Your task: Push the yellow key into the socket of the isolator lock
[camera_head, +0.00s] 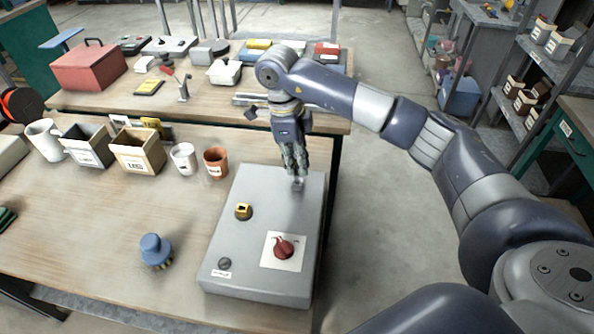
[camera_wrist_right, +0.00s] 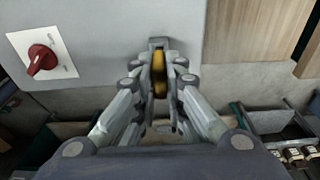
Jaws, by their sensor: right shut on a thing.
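The yellow key (camera_wrist_right: 159,75) is upright between the fingertips of my right gripper (camera_wrist_right: 159,82) in the wrist view. My right gripper (camera_head: 296,178) is shut on it, over the far right part of the grey isolator box (camera_head: 270,190). A small grey metal fitting (camera_wrist_right: 157,44) lies directly beyond the key and seems to be the lock socket; whether the key has entered it cannot be told. In the head view the fingers hide the key. A red rotary switch (camera_head: 284,247) on a white plate is on the box's near part. My left gripper is not in view.
The box also bears a yellow-and-black fitting (camera_head: 243,210) and a dark round knob (camera_head: 225,263). Open floor lies right of the table.

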